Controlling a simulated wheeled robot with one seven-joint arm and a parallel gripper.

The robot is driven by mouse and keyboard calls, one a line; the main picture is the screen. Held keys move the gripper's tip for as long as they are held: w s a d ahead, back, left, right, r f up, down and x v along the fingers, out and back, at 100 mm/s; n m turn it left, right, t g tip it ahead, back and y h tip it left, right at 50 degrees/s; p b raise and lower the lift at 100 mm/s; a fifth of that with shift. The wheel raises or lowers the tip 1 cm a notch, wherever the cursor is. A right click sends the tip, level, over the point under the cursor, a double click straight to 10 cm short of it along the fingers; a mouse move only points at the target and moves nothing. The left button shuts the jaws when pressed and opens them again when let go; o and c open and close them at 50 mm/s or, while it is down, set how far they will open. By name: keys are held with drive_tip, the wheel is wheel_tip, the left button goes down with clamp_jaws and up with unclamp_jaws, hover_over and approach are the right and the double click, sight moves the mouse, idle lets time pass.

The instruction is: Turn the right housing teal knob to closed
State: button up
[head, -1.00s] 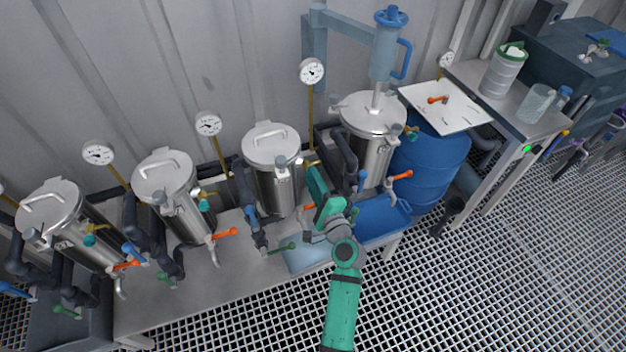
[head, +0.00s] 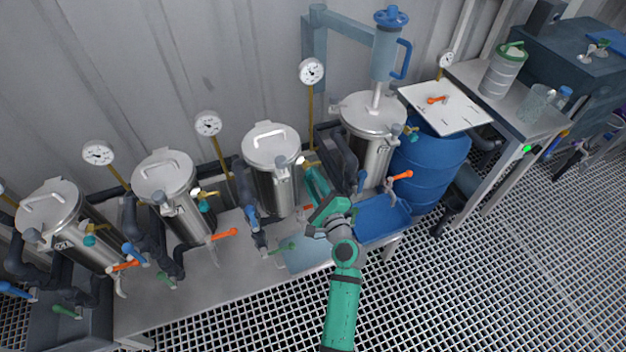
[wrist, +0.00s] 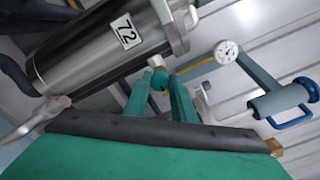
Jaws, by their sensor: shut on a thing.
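My gripper (wrist: 160,84) is shut on the knob. In the head view my gripper (head: 313,180) reaches up beside the vessel, and the knob is hidden there. Whether the knob stands open or closed I cannot tell.
A pressure gauge (wrist: 226,51) on a brass tube rises behind. Another steel vessel (head: 372,150) stands close right of my gripper, with an orange lever (head: 401,175). A blue tray (head: 383,218) lies below. Dark pipes run between vessels; the grating floor in front is clear.

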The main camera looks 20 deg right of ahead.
drive_tip(key=shift+f, duration=0.15)
drive_tip(key=o, duration=1.1)
drive_tip(key=shift+c, duration=0.2)
drive_tip(key=s, duration=1.1)
drive_tip(key=shift+d, duration=0.15)
drive_tip(key=shift+w, duration=0.1)
